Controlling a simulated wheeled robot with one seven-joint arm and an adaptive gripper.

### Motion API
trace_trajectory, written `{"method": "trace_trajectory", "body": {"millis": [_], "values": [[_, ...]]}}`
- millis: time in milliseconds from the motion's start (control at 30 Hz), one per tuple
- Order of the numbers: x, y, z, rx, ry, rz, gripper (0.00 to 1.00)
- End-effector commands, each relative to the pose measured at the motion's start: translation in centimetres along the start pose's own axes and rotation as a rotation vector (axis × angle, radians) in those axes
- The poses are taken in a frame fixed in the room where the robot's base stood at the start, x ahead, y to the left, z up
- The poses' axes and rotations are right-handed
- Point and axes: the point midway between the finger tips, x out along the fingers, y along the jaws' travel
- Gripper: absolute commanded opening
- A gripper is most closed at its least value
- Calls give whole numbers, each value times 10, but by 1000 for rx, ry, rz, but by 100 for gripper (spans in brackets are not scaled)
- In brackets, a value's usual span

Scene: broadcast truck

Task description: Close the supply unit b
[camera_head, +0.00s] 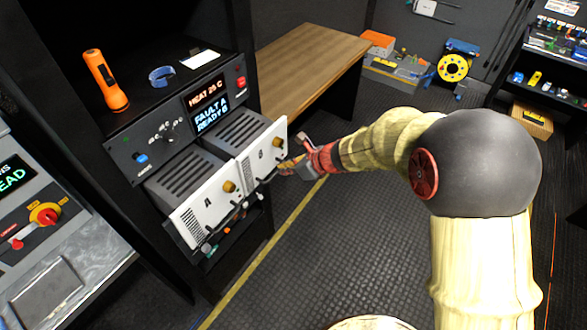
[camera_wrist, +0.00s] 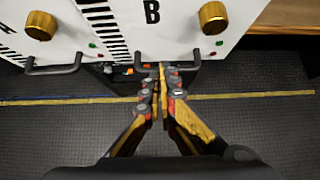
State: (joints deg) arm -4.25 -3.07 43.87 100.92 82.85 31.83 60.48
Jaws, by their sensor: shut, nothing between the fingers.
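Supply unit B (camera_head: 262,155) is a drawer-like module with a white front, a brass knob and a grey vented top. It sticks out of the dark rack. Its white front also shows in the wrist view (camera_wrist: 175,30), with a black bar handle (camera_wrist: 185,66) at its lower edge. My gripper (camera_head: 288,168) is at the right side of unit B's front. In the wrist view my gripper (camera_wrist: 160,78) is shut and empty, its fingertips overlapping the left part of that handle. I cannot tell whether they touch it.
Unit A (camera_head: 205,208) also sticks out, left of B. The screen (camera_head: 210,105) above reads HEAT, FAULT A, READY B. An orange flashlight (camera_head: 106,80) stands on the rack top. A wooden table (camera_head: 310,60) is behind; open floor (camera_head: 330,250) lies to the right.

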Motion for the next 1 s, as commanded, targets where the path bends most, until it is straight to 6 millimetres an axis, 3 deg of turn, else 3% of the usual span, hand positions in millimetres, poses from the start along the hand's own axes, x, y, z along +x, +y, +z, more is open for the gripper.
{"method": "trace_trajectory", "body": {"millis": [100, 333, 1000], "values": [[24, 1, -2, 0, 1, 3, 0], [41, 0, 24, -2, -1, 1, 0], [54, 1, 36, -2, 0, 1, 0]]}}
